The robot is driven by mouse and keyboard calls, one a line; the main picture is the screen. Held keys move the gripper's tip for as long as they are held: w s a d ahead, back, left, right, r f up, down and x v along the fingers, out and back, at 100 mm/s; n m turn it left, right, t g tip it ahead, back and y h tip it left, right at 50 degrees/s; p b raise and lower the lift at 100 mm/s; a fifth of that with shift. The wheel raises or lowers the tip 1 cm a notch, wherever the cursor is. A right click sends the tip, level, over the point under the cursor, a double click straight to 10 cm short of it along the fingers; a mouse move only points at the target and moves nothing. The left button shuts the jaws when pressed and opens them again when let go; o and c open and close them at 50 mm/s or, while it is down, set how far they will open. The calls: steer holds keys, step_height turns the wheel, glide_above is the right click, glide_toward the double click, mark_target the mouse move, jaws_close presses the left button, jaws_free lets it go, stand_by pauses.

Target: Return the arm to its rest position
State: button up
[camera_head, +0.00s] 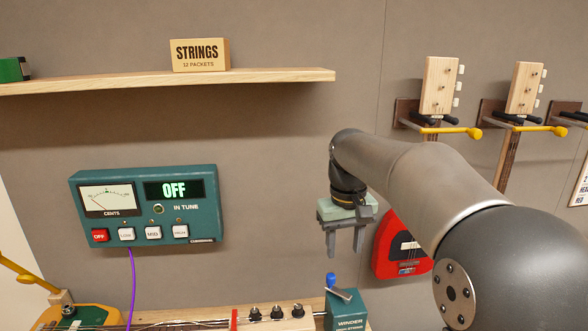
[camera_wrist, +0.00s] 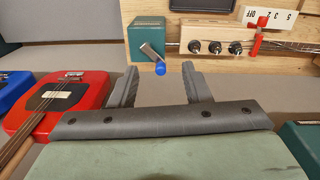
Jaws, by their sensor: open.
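My gripper (camera_head: 345,241) hangs from the arm in the right half of the head view, fingers pointing down. It is open and empty, above and a little behind the teal winder box (camera_head: 346,309) with its crank and blue knob (camera_head: 331,279). In the wrist view my gripper's two fingers (camera_wrist: 160,86) stand apart with nothing between them. The winder box (camera_wrist: 147,40) and its blue knob (camera_wrist: 160,68) show just beyond the fingertips there. The arm reaches in from the lower right of the head view.
A teal tuner (camera_head: 150,208) reading OFF is on the wall at left. A wooden shelf (camera_head: 270,77) holds a STRINGS box (camera_head: 200,55). A red guitar body (camera_head: 391,262) hangs close behind my arm. Guitar necks hang from yellow-tipped hooks (camera_head: 470,132) at right.

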steer(key=s+d+f+m, duration=0.1)
steer(key=s+f, duration=0.6)
steer(key=s, duration=0.5)
steer(key=s+d+f+m, duration=0.1)
steer(key=s+f, duration=0.5)
steer(key=s, duration=0.7)
steer(key=shift+s+d+f, duration=0.2)
steer(key=shift+s+f, duration=0.1)
steer(key=shift+f, duration=0.05)
